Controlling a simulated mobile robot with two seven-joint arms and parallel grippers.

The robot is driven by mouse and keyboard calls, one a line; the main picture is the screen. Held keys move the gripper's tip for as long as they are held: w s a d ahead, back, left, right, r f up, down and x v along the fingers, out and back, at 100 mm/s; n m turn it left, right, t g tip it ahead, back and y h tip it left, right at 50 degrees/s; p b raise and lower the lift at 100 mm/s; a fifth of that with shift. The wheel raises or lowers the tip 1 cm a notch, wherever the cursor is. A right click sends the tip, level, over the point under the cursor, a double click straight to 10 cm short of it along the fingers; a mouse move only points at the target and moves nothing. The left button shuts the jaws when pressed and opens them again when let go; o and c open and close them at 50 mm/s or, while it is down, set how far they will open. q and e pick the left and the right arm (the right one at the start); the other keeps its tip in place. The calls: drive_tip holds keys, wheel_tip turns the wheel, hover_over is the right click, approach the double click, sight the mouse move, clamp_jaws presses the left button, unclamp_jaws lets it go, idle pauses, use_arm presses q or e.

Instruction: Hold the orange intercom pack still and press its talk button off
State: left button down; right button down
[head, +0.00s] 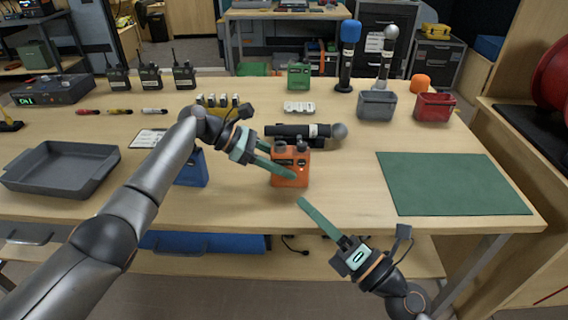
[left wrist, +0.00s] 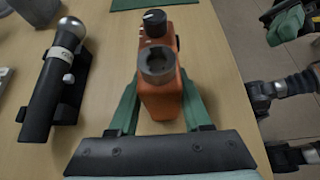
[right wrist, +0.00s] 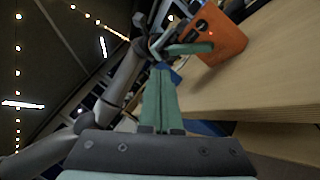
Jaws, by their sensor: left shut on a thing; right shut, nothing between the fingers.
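The orange intercom pack (head: 290,170) stands upright on the wooden table near its front edge, with two dark knobs on top. My left gripper (head: 281,166) is shut on the pack, its green fingers on either side; the left wrist view shows the pack (left wrist: 163,92) between them. In the right wrist view the pack's face (right wrist: 222,38) shows a small red light; the talk button cannot be made out clearly. My right gripper (head: 302,202) is shut and empty, in front of the pack and a little to its right, apart from it.
A microphone (head: 305,131) lies in a dark holder just behind the pack. A blue pack (head: 192,170) is to its left, partly behind my left arm. A green mat (head: 450,183) lies at right, and a grey tray (head: 60,168) at far left.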

approach(292, 158)
drive_tip(key=shift+s+a+x, duration=0.15)
drive_tip(key=shift+x, duration=0.95)
drive_tip(key=shift+s+a+x, duration=0.1)
drive_tip(key=shift+s+x, duration=0.05)
drive_tip(key=shift+x, duration=0.95)
drive_tip(key=shift+w, duration=0.15)
drive_tip(key=shift+w, duration=0.3)
drive_tip(key=shift+w, duration=0.2)
idle(0.6)
drive_tip(key=shift+s, duration=0.65)
drive_tip(key=shift+s, duration=3)
